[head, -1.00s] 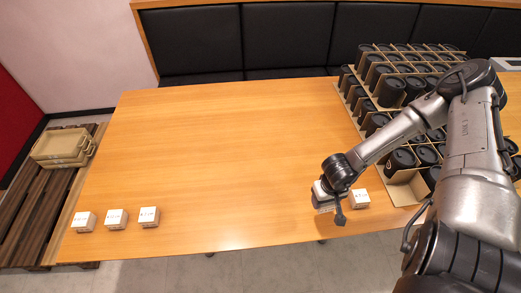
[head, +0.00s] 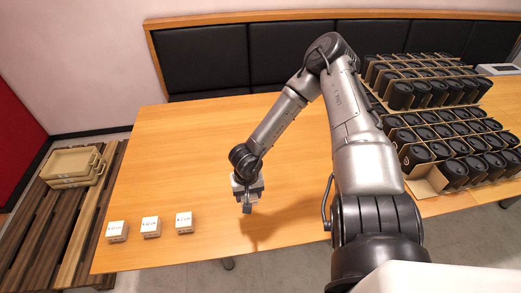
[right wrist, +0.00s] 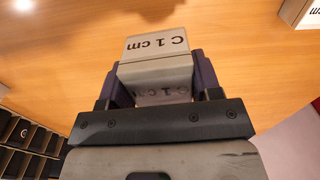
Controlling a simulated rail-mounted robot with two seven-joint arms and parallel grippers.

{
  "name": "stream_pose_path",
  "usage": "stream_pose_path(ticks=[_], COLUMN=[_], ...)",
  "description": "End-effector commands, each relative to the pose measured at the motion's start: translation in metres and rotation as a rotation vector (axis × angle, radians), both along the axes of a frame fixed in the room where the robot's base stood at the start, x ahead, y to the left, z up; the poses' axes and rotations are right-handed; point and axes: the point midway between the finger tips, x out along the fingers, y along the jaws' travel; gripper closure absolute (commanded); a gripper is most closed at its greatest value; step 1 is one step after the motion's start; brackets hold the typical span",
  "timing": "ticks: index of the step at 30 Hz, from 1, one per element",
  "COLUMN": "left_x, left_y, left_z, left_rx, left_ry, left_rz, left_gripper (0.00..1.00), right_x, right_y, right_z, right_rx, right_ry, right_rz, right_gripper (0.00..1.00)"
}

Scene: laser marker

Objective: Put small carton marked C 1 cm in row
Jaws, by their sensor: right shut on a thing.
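My right gripper (head: 247,200) is shut on the small carton marked C 1 cm (right wrist: 157,44), whose label reads clearly between the fingers in the right wrist view. In the head view the arm largely hides this carton, above the table's front half. Three small white cartons stand in a row at the table's front left: a left one (head: 117,231), a middle one (head: 151,227) and a right one (head: 184,223). The right gripper is to the right of this row, apart from it. One carton (right wrist: 300,12) also shows in the right wrist view. My left gripper is not in view.
The wooden table (head: 185,150) is clear between the row and the gripper, and behind them. Black canisters in cardboard dividers (head: 440,130) fill the right side. Tan trays (head: 73,165) sit on a wooden pallet left of the table.

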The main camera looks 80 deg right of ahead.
Motion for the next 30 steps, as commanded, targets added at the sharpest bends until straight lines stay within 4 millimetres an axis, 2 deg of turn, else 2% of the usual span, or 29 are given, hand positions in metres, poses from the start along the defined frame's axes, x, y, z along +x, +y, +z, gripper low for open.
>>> stream_pose_path(ticks=[6, 10, 19, 30], left_x=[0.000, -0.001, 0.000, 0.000], left_y=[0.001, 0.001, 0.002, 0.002], left_z=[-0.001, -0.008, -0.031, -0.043], left_rx=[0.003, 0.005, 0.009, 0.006], left_ry=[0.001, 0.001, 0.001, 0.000], left_rz=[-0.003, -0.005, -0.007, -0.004], left_gripper=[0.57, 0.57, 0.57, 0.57], right_x=[0.001, 0.009, 0.047, 0.092], right_y=[0.002, 0.006, 0.020, 0.037], right_z=[-0.001, -0.009, -0.033, -0.058], right_rx=[0.001, 0.004, 0.009, 0.007], right_ry=[0.000, -0.002, -0.005, -0.003], right_rz=[-0.062, -0.066, -0.067, -0.065], right_gripper=[0.67, 0.67, 0.67, 0.67])
